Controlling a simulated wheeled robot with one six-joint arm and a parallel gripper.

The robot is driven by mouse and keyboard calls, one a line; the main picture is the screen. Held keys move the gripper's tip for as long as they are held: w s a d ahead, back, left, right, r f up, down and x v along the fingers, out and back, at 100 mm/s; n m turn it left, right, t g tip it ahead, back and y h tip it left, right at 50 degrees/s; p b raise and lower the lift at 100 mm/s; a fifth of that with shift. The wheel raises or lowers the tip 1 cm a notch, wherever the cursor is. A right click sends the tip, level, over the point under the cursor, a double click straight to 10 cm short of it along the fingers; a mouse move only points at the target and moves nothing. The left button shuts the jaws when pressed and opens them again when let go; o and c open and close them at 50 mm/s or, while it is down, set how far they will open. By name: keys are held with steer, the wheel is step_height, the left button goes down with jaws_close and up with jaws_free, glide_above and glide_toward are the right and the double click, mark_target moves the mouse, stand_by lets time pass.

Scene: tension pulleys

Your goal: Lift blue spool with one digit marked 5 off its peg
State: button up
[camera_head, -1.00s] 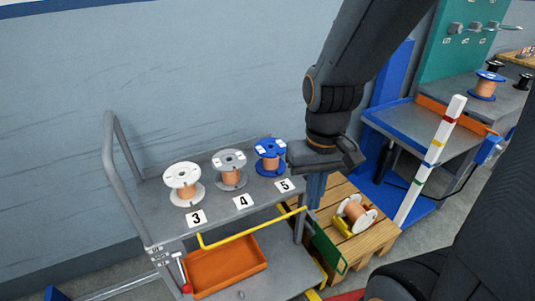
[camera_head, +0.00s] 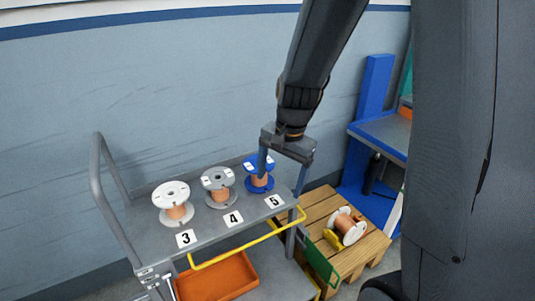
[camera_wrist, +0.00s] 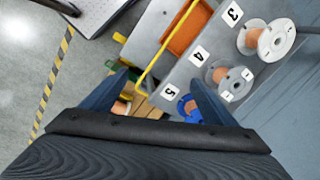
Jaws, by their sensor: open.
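The blue spool (camera_head: 262,184) with copper wire stands upright on the grey cart's shelf, behind the label 5 (camera_head: 274,201). In the wrist view the blue spool (camera_wrist: 186,106) shows partly, beside the right finger, which hides some of it. My gripper (camera_head: 281,170) is open and empty, fingers pointing down, above and to the right of the spool. In the head view its left finger crosses in front of the spool. In the wrist view my gripper (camera_wrist: 160,82) has its fingers wide apart, with the spool not centred between them. The peg is hidden.
A grey spool (camera_head: 218,186) and a white spool (camera_head: 173,203) stand left on the cart (camera_head: 210,226). Another white-flanged spool (camera_head: 347,228) lies on a wooden pallet (camera_head: 371,249) at right. A yellow rail (camera_head: 246,241) runs along the cart's front.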

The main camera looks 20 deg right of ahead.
steer(key=o, duration=0.4)
steer(key=w+f+m, duration=0.2)
steer(key=w+m, duration=0.3)
steer(key=w, duration=0.2)
steer(key=w+d+f+m+t+p, duration=0.1)
steer(key=w+f+m, duration=0.1)
steer(key=w+m, duration=0.4)
steer(key=shift+w+d+t+y, duration=0.15)
steer(key=shift+w+t+y, duration=0.2)
steer(key=shift+w, duration=0.7)
steer(key=m+t+p, duration=0.1)
steer(key=m+p, duration=0.1)
steer(key=m, duration=0.7)
glide_above(267, 168)
steer(key=f, duration=0.5)
steer(key=shift+s+d, duration=0.1)
steer(key=shift+s, duration=0.1)
steer(key=shift+w+f+m, duration=0.25)
steer(key=shift+f+m, duration=0.05)
steer(key=shift+f, duration=0.1)
steer(key=x, duration=1.1)
steer(key=shift+w+a, duration=0.1)
steer(key=shift+a, duration=0.1)
steer(key=shift+c, duration=0.3)
steer(key=c, duration=1)
